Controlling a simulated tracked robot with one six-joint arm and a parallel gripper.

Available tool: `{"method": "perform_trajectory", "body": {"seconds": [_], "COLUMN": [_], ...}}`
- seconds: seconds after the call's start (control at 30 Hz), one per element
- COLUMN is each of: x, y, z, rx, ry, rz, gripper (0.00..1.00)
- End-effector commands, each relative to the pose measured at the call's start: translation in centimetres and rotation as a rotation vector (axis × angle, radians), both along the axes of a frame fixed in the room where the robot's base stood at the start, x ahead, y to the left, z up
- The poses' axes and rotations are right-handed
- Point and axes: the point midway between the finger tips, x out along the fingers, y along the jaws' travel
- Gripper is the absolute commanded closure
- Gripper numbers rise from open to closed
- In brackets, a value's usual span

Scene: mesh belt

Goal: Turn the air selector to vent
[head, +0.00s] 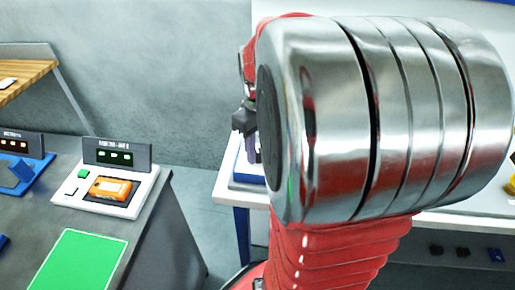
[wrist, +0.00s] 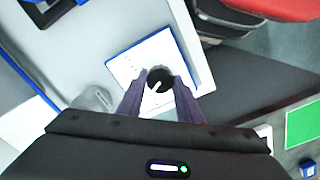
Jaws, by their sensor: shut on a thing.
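The air selector is a dark round knob (wrist: 160,74) on a white panel (wrist: 133,65) with a blue edge, in the wrist view. A short pale mark shows on the knob; the panel's lettering is too small to read, so I cannot tell which position is set. My gripper (wrist: 160,84) is shut on the knob, with one purple-grey finger on each side. In the head view my gripper (head: 250,128) is partly hidden behind my large metal arm joint, which also hides the knob.
In the head view, a white table (head: 232,190) stands behind my arm. At left, a grey bench (head: 160,225) carries a white dock (head: 147,187) with an orange device (head: 109,189), a blue dock (head: 40,178) and a green mat (head: 80,262). A wooden shelf (head: 22,76) is at upper left.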

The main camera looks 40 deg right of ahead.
Motion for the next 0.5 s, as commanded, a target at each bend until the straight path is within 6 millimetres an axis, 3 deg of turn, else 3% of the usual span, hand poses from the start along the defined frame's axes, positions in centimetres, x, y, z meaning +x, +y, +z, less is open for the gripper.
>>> {"method": "perform_trajectory", "body": {"seconds": [0.5], "x": [0.0], "y": [-0.07], "z": [0.04], "rx": [-0.001], "ry": [-0.001], "rz": [-0.484], "gripper": [0.9]}}
